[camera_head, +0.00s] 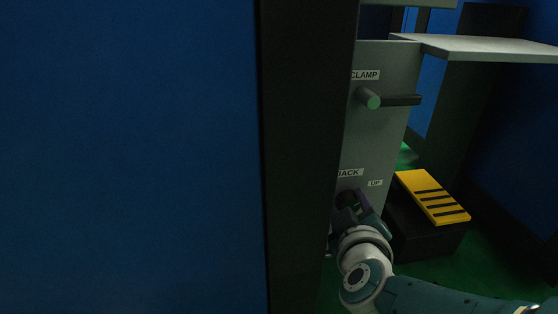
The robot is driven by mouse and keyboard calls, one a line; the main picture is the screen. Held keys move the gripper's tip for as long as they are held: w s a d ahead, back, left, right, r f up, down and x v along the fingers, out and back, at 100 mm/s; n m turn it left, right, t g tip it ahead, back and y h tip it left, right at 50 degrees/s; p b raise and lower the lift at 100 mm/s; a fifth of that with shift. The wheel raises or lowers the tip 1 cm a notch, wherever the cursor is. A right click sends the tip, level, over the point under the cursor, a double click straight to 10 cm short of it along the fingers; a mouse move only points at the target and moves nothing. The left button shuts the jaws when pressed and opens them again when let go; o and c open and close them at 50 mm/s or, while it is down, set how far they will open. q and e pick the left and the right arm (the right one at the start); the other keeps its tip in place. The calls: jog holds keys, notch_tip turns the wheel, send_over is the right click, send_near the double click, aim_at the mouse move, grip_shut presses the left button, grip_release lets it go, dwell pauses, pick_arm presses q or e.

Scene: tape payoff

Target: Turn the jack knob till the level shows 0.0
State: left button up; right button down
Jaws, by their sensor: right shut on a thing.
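The jack knob shows only as a dark bit (345,199) on the grey panel (370,145), below the labels "JACK" and "UP". My right gripper (352,203) is at the knob and shut on it; its jaws and wrist hide most of the knob. My right arm comes in from the lower right. The level and its reading do not show in this view. My left gripper does not show.
A dark post (305,150) and a blue panel (130,150) fill the left side. A clamp lever (400,100) sticks out above the jack. A pale shelf (490,48) juts out at upper right. A yellow striped pedal (432,196) sits on a dark block at right.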

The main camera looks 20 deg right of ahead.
jog(key=shift+f, duration=0.1)
jog(key=shift+c, duration=1.3)
grip_release()
jog(key=shift+s, duration=0.15)
jog(key=p+v, duration=0.7)
jog(key=v, duration=0.3)
